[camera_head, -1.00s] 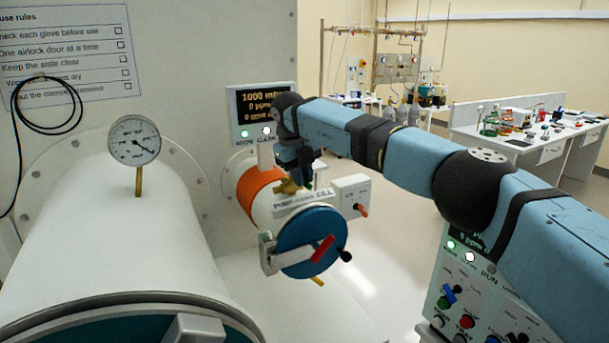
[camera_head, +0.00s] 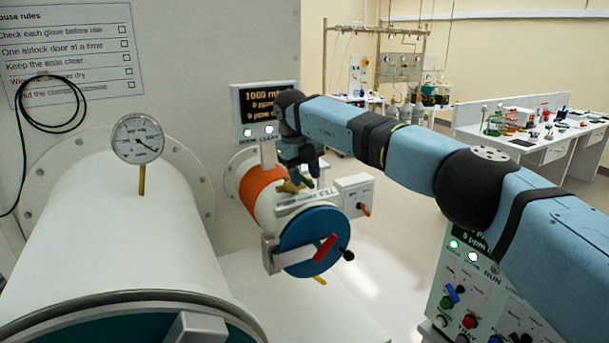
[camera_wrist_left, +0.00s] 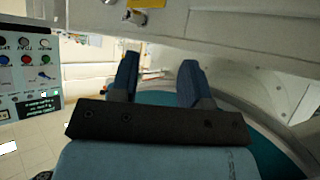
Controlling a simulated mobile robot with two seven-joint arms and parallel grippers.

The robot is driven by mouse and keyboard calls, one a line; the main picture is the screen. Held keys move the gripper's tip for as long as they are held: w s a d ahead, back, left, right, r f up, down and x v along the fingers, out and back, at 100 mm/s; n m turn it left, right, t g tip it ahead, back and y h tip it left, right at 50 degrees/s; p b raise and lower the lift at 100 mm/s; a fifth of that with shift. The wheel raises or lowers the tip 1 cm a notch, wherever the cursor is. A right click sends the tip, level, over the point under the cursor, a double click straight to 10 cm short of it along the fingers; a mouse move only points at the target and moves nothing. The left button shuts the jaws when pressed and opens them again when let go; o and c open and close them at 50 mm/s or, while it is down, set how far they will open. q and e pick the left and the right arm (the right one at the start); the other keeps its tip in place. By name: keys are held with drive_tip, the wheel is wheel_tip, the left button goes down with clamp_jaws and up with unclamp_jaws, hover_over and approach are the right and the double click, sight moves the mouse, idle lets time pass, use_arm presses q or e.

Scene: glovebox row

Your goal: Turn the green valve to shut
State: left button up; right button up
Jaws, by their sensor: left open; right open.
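A small green piece (camera_head: 309,183), which looks like the valve's handle, shows beside a brass fitting (camera_head: 288,187) on top of the small airlock cylinder with the orange band (camera_head: 260,190). My right gripper (camera_head: 308,176) points down right at this valve, with its fingers close to the green piece. It is open; whether a finger touches the handle I cannot tell. The gripper partly hides the valve, so the handle's exact angle is unclear. My left gripper (camera_wrist_left: 158,70) is open and empty in the left wrist view, and out of the head view.
The small airlock has a blue round door (camera_head: 313,240) with a red handle, and a switch box (camera_head: 354,194) stands beside it. A display (camera_head: 265,110) is behind my right gripper. A large white cylinder (camera_head: 130,240) with a gauge (camera_head: 138,139) fills the left.

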wheel_tip(320, 180, up, 13)
drive_tip(key=s+a, duration=0.1)
drive_tip(key=a, duration=0.1)
drive_tip(key=shift+a+r, duration=0.15)
drive_tip(key=shift+a, duration=0.05)
drive_tip(key=shift+s, duration=0.1)
idle(0.4)
